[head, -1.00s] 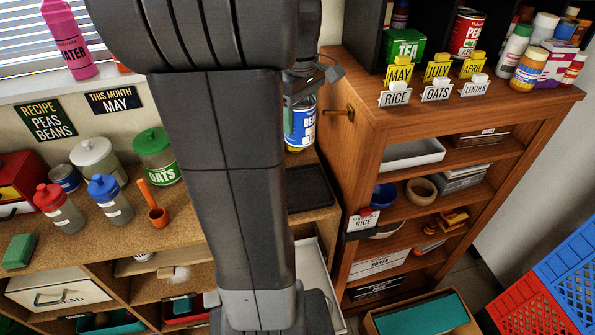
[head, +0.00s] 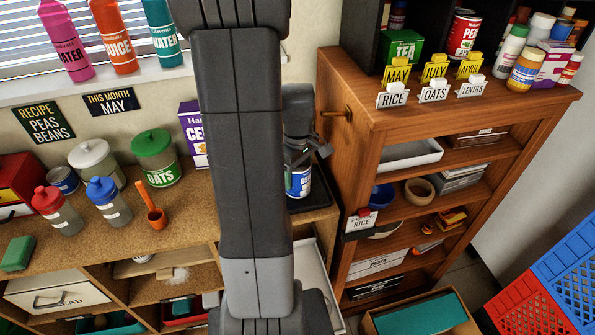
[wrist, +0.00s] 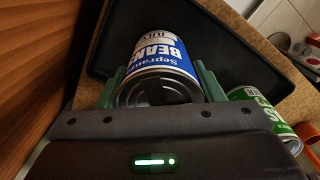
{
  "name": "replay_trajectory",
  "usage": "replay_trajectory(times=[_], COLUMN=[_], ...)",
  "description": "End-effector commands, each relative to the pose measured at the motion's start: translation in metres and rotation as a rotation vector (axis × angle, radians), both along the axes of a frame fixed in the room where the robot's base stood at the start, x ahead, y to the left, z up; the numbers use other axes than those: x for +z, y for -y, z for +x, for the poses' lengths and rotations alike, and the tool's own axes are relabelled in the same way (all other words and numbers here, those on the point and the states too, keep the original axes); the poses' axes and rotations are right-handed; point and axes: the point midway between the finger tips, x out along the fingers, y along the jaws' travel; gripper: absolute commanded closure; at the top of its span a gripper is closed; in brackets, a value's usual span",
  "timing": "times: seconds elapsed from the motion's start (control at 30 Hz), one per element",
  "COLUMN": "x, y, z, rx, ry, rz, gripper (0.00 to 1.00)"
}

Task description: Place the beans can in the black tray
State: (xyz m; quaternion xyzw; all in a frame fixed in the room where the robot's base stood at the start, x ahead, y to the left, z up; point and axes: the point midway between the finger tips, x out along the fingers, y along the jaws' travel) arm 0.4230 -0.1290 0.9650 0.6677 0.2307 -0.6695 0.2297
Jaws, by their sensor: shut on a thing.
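The beans can (head: 299,183), with a blue and white label, is upright at the black tray (head: 323,192) on the cork-topped counter. My gripper (head: 301,158) is shut on the can from above. In the wrist view the green fingers (wrist: 160,86) press on both sides of the can (wrist: 160,58), and the black tray (wrist: 232,62) lies beneath and around it. I cannot tell whether the can's base touches the tray. My arm hides the tray's left part in the head view.
The wooden shelf unit (head: 352,150) stands close on the right of the tray. A purple box (head: 193,132) and a green-lidded oats jar (head: 155,160) stand to the left. An orange scoop (head: 153,207) lies farther left.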

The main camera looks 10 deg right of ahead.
Motion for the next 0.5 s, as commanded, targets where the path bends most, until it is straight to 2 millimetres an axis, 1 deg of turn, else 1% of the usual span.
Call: replay_trajectory(times=[0.23, 0.37, 0.4, 0.47, 0.5], x=[-0.0005, -0.0046, -0.0038, -0.0034, -0.0034], y=[0.0001, 0.0001, 0.0000, 0.0000, 0.0000], z=[0.0006, 0.0006, 0.0004, 0.0004, 0.0004], rx=[0.000, 0.000, 0.000, 0.000, 0.000], ry=[0.003, 0.003, 0.003, 0.002, 0.001], rz=[0.000, 0.000, 0.000, -0.001, 0.000], gripper=[0.75, 0.75, 0.33, 0.21, 0.17])
